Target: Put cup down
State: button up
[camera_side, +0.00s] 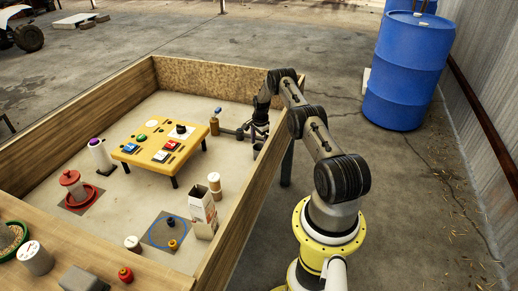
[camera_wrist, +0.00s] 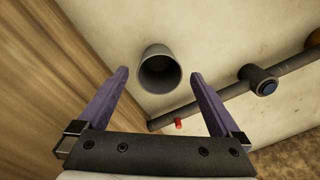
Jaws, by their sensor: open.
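A grey cup (camera_wrist: 160,72) shows in the wrist view with its open mouth facing the camera; it looks empty and upright on the pale tray floor. My gripper (camera_wrist: 160,84) is open, with one purple finger on each side of the cup and visible gaps between. In the side view my gripper (camera_side: 257,127) hangs inside the far right corner of the wooden-walled tray, close to the right wall. A small dark shape just below it looks like the cup (camera_side: 257,148). The exact height of the fingers over the cup is unclear.
The wooden tray wall (camera_wrist: 50,50) runs close on the left in the wrist view. A dark bar (camera_wrist: 217,101) with a round blue-topped knob (camera_wrist: 259,80) lies to the right. A yellow table (camera_side: 155,157) with buttons stands mid-tray. A white carton (camera_side: 202,204) is nearer the front.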

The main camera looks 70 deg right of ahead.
notch_tip(320, 180, up, 10)
jog(key=w+a+r+n, duration=0.3)
jog(key=a+r, duration=0.2)
jog(key=r, duration=0.3)
jog(key=w+a+r+n, duration=0.2)
jog(key=w+a+r, duration=0.1)
jog(key=a+r, duration=0.4)
jog(key=a+r+n+t+h, duration=0.15)
jog(key=a+r+n, duration=0.45)
jog(key=a+r, duration=0.75)
jog(key=s+a+r+n+t, duration=0.1)
jog(key=s+a+r+n, duration=0.3)
jog(key=s+a, duration=0.3)
jog(key=s+a+r+n+t, duration=0.1)
jog(key=s+a+r+n, duration=0.25)
jog(key=a, duration=0.55)
jog(key=s+a+f+n+t+y, duration=0.1)
jog(key=s+a+n, duration=0.2)
jog(key=s, duration=0.4)
jog(key=s+a+n+y, duration=0.1)
jog(key=s+a+n, duration=0.2)
jog(key=s, duration=0.4)
jog(key=shift+a+f+t, duration=0.35)
jog(key=shift+a, duration=0.4)
